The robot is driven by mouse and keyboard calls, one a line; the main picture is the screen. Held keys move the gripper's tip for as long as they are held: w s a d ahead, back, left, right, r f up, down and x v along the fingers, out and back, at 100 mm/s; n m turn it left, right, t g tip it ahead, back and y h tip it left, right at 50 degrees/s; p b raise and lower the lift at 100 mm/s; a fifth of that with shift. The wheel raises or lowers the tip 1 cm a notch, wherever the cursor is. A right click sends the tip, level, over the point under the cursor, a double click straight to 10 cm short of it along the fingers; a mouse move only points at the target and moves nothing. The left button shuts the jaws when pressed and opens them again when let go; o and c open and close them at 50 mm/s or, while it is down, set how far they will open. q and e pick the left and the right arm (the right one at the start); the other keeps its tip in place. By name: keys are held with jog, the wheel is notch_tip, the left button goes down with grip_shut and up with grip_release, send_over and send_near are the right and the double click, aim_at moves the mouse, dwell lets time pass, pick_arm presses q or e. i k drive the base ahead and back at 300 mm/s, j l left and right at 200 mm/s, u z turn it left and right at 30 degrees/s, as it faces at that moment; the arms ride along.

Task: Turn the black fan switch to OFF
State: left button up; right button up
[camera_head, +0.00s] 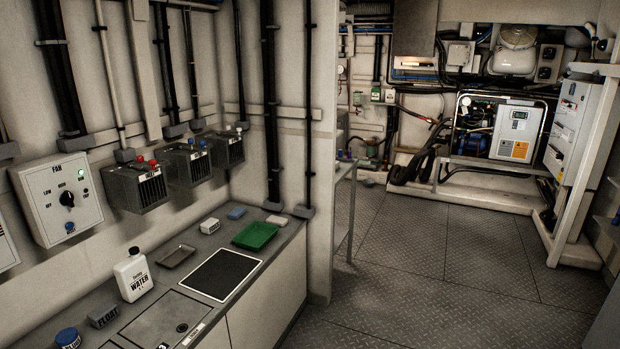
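The white fan control box (55,222) is on the left wall, with FAN printed at its top. A black rotary fan switch (67,199) sits at the middle of its face, with small labels around it that seem to include LOW, HIGH and OFF. Which label the knob points at is too small to tell. A green lamp (82,174) glows at the box's upper right, and a blue button (70,227) sits below the knob. Neither of my grippers is in view.
Several dark metal boxes (138,187) with red or blue fittings line the wall right of the fan box. The counter below holds a WATER bottle (134,276), a green tray (255,236) and a black mat (219,273). The chequered metal floor (430,245) is clear.

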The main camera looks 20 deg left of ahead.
aim_at(67, 198)
jog(key=i+u, duration=0.3)
jog(key=i, duration=0.25)
jog(key=i+l+u, duration=0.15)
jog(key=i+u, duration=0.15)
jog(key=i, duration=0.25)
jog(key=i+l+u, duration=0.3)
jog(key=i, duration=0.2)
